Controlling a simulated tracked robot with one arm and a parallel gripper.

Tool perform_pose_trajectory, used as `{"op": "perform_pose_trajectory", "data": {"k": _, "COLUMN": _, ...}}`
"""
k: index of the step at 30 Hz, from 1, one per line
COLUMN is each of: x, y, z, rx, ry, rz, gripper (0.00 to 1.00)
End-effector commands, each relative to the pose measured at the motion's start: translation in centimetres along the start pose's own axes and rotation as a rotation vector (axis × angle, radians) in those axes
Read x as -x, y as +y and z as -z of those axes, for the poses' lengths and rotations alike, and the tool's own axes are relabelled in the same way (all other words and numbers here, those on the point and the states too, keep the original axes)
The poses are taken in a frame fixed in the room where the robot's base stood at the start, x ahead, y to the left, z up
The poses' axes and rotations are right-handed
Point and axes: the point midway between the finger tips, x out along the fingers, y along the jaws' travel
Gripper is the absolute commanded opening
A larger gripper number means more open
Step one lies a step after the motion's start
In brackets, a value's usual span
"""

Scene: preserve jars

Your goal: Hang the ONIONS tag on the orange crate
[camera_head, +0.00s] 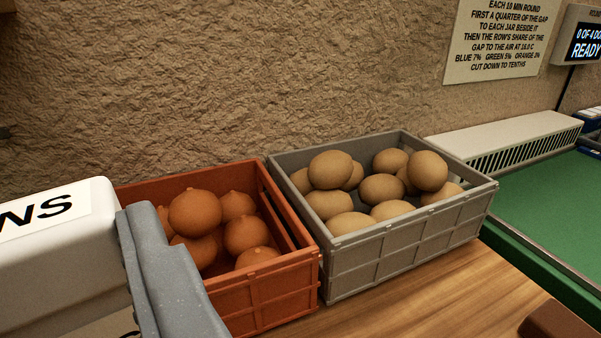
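The orange crate (268,292) stands on the wooden counter left of centre, holding several orange-brown onion-like bulbs (195,212). A thick white tag (60,268) fills the lower left, very close to the camera. Its label ends in the letters "NS"; the rest is cut off by the frame edge. A grey finger of my gripper (165,270) presses against the tag's right side. The other finger is out of view. My gripper appears shut on the tag, which is in front of the crate's left part and hides it. I cannot tell whether tag and crate touch.
A grey crate (405,252) of several brown, potato-like items stands close on the orange crate's right. Beyond it are a white vented unit (510,140), a green surface (550,200) and a display (585,42). A sign (503,38) hangs on the rough wall. Wooden counter (430,300) shows in front.

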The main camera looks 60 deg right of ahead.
Motion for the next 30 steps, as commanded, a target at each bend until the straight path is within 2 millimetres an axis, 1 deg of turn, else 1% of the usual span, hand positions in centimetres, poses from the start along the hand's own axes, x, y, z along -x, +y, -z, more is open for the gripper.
{"op": "perform_pose_trajectory", "data": {"k": 1, "x": -1.4, "y": 1.8, "z": -1.7, "rx": 0.0, "ry": 0.004, "rz": -0.034, "gripper": 0.61}}
{"op": "perform_pose_trajectory", "data": {"k": 3, "x": -3.0, "y": 3.9, "z": -2.5, "rx": -0.001, "ry": 0.005, "rz": -0.071, "gripper": 0.61}}
{"op": "perform_pose_trajectory", "data": {"k": 6, "x": -4.8, "y": 6.7, "z": -3.7, "rx": 0.0, "ry": 0.004, "rz": -0.116, "gripper": 0.61}}
{"op": "perform_pose_trajectory", "data": {"k": 9, "x": -6.3, "y": 9.0, "z": -4.2, "rx": 0.0, "ry": 0.006, "rz": -0.151, "gripper": 0.61}}
{"op": "perform_pose_trajectory", "data": {"k": 12, "x": -7.2, "y": 10.6, "z": -4.7, "rx": -0.001, "ry": 0.004, "rz": -0.174, "gripper": 0.61}}
{"op": "perform_pose_trajectory", "data": {"k": 15, "x": -7.7, "y": 11.5, "z": -4.8, "rx": 0.0, "ry": 0.003, "rz": -0.187, "gripper": 0.61}}
{"op": "perform_pose_trajectory", "data": {"k": 18, "x": -7.9, "y": 11.9, "z": -4.8, "rx": 0.0, "ry": 0.003, "rz": -0.192, "gripper": 0.61}}
{"op": "perform_pose_trajectory", "data": {"k": 30, "x": -7.8, "y": 11.8, "z": -4.7, "rx": 0.0, "ry": 0.002, "rz": -0.191, "gripper": 0.61}}
